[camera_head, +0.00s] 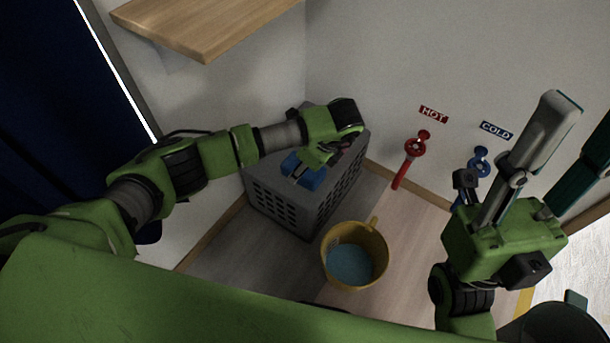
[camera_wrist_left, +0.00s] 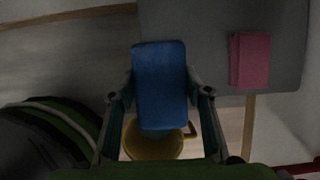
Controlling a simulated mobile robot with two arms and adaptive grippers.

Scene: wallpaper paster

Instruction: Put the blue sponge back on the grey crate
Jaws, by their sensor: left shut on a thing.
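The blue sponge (camera_head: 304,172) is in my left gripper (camera_head: 312,166), seen over the top of the grey crate (camera_head: 285,206) in the head view. In the left wrist view the sponge (camera_wrist_left: 160,85) sits between the two fingers of my left gripper (camera_wrist_left: 160,100), which are shut on it. There it overlaps the edge of the crate top (camera_wrist_left: 200,28). I cannot tell whether the sponge touches the crate. My right gripper (camera_head: 582,125) is at the right with its fingers apart and nothing visible between them.
A pink sponge (camera_wrist_left: 250,60) lies on the crate top. A yellow bucket (camera_head: 370,232) with bluish contents stands on the floor beside the crate. Red HOT (camera_head: 414,150) and blue COLD (camera_head: 480,160) taps are on the wall. A wooden shelf (camera_head: 200,22) juts out above left.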

